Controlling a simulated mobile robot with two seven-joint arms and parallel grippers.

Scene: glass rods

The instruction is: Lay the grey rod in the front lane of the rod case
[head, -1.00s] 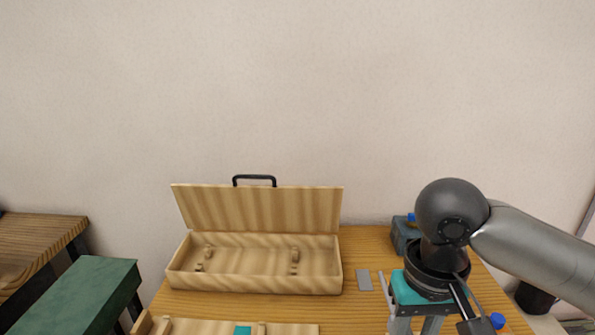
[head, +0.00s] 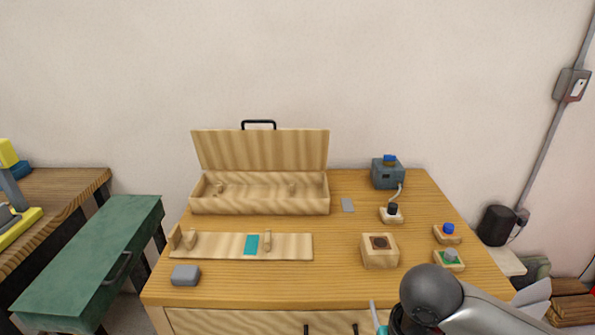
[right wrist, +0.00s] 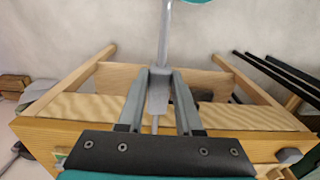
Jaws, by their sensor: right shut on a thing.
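The rod case (head: 260,207) is a light wooden box at the back of the table in the head view. Its lid stands up with a black handle, and small wooden supports show inside; I see no rod in it. My right gripper (right wrist: 158,88) is shut on the grey rod (right wrist: 165,40) in the right wrist view. The rod runs up the picture from between the fingers, and a teal piece shows at the top edge. A thin piece of the rod (head: 373,311) shows at the bottom of the head view, beside my right arm. My left gripper is not in view.
A wooden rack (head: 215,246) with a teal patch lies before the case. A grey block (head: 185,275), a wooden block with a dark top (head: 380,253) and small button boxes (head: 448,233) stand on the table (head: 290,287). A green cabinet (head: 90,260) stands left.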

